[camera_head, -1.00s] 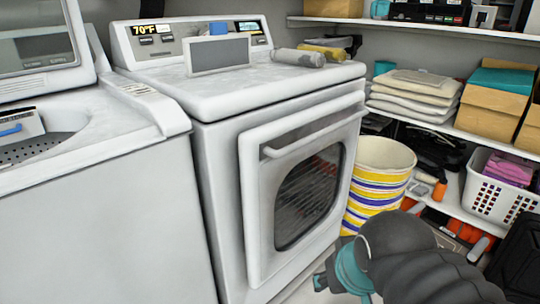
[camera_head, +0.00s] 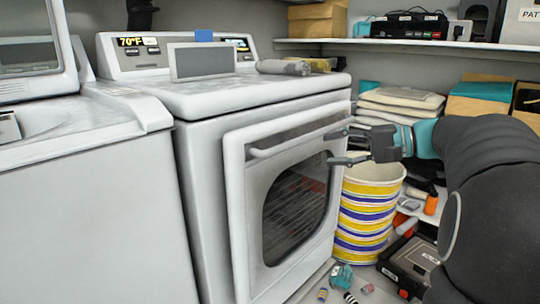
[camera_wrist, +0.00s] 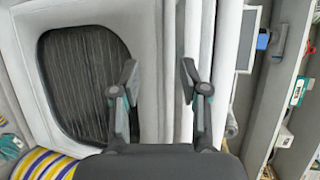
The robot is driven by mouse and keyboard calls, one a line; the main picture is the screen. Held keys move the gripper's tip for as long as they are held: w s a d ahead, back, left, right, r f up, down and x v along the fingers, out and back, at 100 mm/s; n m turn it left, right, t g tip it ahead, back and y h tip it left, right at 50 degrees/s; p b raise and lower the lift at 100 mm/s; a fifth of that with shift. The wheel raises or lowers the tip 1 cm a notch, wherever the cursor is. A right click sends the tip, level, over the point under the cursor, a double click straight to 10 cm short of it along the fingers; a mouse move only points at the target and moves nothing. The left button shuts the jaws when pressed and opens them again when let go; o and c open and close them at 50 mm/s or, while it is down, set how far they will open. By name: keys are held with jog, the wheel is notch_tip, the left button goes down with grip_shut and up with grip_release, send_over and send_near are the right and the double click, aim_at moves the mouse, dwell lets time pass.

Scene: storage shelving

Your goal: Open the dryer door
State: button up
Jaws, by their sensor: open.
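The white dryer (camera_head: 200,180) stands in the middle of the head view. Its door (camera_head: 240,235) has a dark window (camera_head: 297,210) and lies at the front of the dryer, looking closed. A grey bar handle (camera_head: 290,138) runs across the top of the door. My gripper (camera_head: 329,147) is open and empty, its fingers pointing left near the handle's right end. In the wrist view, my gripper (camera_wrist: 158,75) has its fingers spread before the door's handle side, with the window (camera_wrist: 85,80) to the left. Whether the fingers touch anything cannot be told.
A striped bucket (camera_head: 365,215) stands close right of the dryer, under my arm. Shelves (camera_head: 410,44) with boxes and folded cloths fill the right. A black case (camera_head: 410,262) and small items lie on the floor. A washer (camera_head: 90,210) stands left.

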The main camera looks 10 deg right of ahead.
aim_at(288, 146)
jog(key=shift+y, duration=0.4)
jog(key=x, duration=0.4)
jog(key=w+x, duration=0.1)
jog(key=x, duration=0.3)
jog(key=b+x, duration=0.1)
jog(key=x, duration=0.3)
jog(key=shift+w+d+r, duration=0.25)
jog(key=shift+w, duration=0.15)
grip_shut()
